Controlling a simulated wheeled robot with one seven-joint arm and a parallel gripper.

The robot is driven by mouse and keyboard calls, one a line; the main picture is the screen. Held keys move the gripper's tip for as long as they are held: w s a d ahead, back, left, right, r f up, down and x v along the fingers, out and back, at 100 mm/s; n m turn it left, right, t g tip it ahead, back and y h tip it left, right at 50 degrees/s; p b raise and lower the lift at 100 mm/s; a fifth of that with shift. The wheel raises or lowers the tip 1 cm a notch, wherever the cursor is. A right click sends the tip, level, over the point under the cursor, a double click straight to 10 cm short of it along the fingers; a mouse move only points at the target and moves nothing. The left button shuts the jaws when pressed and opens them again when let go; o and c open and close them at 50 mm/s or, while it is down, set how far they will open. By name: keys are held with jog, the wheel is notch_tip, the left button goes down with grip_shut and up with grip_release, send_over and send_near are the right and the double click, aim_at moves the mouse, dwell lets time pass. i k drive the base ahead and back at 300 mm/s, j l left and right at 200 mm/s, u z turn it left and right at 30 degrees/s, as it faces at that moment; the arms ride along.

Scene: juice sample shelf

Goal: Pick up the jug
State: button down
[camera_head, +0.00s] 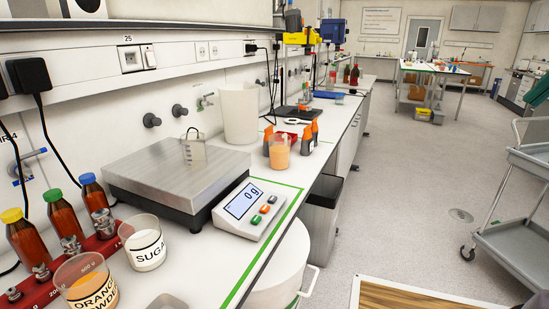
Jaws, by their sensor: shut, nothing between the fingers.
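A tall whitish jug (240,115) stands upright on the white bench behind the scale, close to the wall. It looks empty from here, and its handle cannot be made out. The scale's display (243,201) reads 0 g. My gripper is not in view, so its place relative to the jug cannot be told.
An orange-filled beaker (279,155) and orange-capped bottles stand right of the jug. A grey cart (520,210) stands right; the floor (400,200) between is clear.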

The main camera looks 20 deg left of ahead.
aim_at(279, 144)
jog(key=u, duration=0.7)
jog(key=k+l+u, duration=0.15)
jog(key=u, duration=0.35)
jog(key=k+u, duration=0.2)
jog(key=u, duration=0.25)
jog(key=i, duration=0.35)
jog(key=l, duration=1.1)
jog(key=i+l, duration=0.1)
jog(key=l, duration=0.4)
jog(key=i+u, duration=0.05)
